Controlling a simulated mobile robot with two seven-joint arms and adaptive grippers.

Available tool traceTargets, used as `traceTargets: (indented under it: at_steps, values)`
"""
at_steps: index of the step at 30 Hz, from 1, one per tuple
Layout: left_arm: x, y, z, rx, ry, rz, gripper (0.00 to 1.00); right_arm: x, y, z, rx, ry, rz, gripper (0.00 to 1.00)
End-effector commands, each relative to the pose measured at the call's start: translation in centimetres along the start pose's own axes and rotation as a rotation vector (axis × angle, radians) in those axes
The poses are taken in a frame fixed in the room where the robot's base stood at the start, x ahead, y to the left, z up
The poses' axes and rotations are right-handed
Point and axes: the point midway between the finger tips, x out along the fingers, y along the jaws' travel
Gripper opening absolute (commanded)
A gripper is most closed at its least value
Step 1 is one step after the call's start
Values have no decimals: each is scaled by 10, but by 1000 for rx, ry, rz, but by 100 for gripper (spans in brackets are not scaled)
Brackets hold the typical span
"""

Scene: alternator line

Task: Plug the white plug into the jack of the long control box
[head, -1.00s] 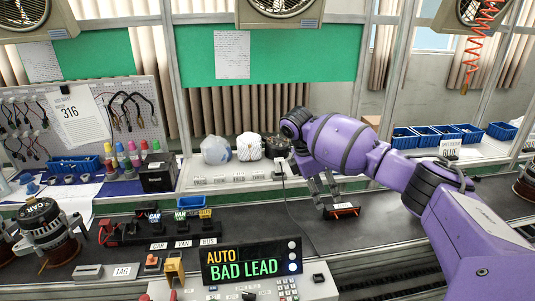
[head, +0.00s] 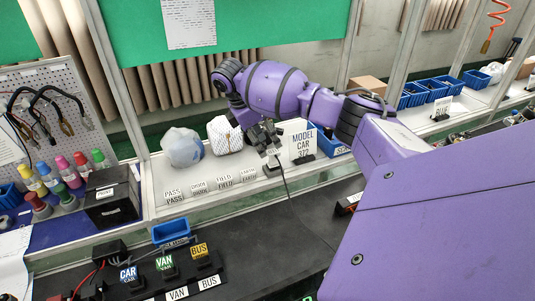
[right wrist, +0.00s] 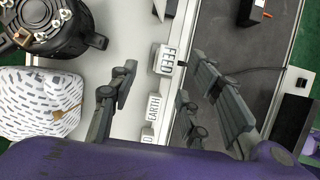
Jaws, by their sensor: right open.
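My right gripper (head: 268,158) hangs over the white shelf (head: 180,212), by the row of label blocks. My left gripper is not in view.
A printed white bag (head: 222,136) and a greyish bag (head: 181,147) stand on the shelf left of my gripper. A MODEL CAR 372 sign (head: 302,142) stands to its right. CAR, VAN and BUS blocks (head: 165,264) sit on the dark bench.

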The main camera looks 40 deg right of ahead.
Motion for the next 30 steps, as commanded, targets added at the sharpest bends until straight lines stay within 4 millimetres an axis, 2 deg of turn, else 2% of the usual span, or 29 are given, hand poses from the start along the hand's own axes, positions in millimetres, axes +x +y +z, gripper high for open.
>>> traceTargets:
  at_steps: [4,12,16,22,30]
  values:
    - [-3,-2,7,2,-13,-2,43,17,-3,2,0,-1,-2,44]
    - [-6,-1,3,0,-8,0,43,55,-8,5,1,0,0,44]
    - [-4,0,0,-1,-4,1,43,62,-8,4,1,0,1,44]
    - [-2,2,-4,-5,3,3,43,63,-8,4,0,0,1,44]
    - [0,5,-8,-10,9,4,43,62,-8,5,0,0,1,8]
